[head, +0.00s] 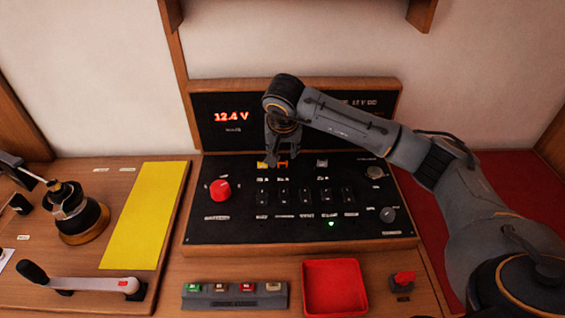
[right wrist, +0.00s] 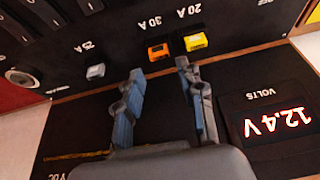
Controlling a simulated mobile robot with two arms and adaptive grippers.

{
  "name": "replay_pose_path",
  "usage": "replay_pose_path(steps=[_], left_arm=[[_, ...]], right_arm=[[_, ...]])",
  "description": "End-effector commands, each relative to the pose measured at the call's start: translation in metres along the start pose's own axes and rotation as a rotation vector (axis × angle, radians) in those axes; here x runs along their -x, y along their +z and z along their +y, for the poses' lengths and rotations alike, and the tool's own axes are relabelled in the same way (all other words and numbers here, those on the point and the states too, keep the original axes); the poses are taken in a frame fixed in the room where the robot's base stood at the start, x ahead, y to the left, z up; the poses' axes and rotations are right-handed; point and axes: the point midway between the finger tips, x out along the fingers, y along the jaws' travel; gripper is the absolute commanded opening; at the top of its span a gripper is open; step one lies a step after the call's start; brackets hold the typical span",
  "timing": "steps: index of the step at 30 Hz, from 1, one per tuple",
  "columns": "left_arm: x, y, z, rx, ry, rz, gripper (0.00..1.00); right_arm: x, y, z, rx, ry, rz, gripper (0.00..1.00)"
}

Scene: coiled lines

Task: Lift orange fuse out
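The orange fuse (head: 283,163) sits in the black panel (head: 235,235), in the row of fuses near its top. In the right wrist view the orange fuse (right wrist: 158,51) lies under the "30 A" label. My right gripper (head: 284,154) is above the fuse row, pointing down. In the right wrist view my right gripper (right wrist: 160,69) is open and empty, its fingertips just short of the orange fuse, which lies roughly between their lines. I cannot tell the exact height gap.
A yellow fuse (right wrist: 195,41) sits close beside the orange one; a pale fuse (right wrist: 95,71) is on the other side. A red knob (head: 220,190) and several switches are on the panel. A red tray (head: 335,262) and a fuse holder strip (head: 235,303) are in front.

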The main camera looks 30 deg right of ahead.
Motion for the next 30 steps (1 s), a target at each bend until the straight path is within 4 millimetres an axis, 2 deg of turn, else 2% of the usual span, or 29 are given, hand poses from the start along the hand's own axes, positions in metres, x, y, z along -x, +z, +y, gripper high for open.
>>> replay_pose_path(steps=[5, 8, 12, 21, 24, 30], left_arm=[[0.011, 0.001, 0.002, 0.001, 0.002, -0.004, 0.40], [0.021, 0.001, 0.002, 0.001, 0.003, -0.005, 0.40], [0.024, 0.001, 0.002, 0.001, 0.003, -0.007, 0.40], [0.023, 0.002, 0.002, 0.001, 0.003, -0.007, 0.40], [0.023, 0.002, 0.002, 0.000, 0.003, -0.007, 0.40], [0.023, 0.002, 0.002, 0.000, 0.003, -0.007, 0.40]], right_arm=[[-0.013, 0.001, 0.000, 0.001, 0.001, -0.005, 0.39], [-0.029, 0.001, 0.001, -0.001, 0.001, -0.005, 0.39], [-0.048, 0.001, 0.000, -0.001, 0.000, -0.002, 0.39], [-0.055, 0.001, 0.001, 0.001, -0.001, 0.000, 0.39], [-0.055, 0.001, 0.001, 0.001, -0.001, 0.000, 0.19], [-0.054, 0.001, 0.001, 0.000, -0.001, 0.000, 0.17]])
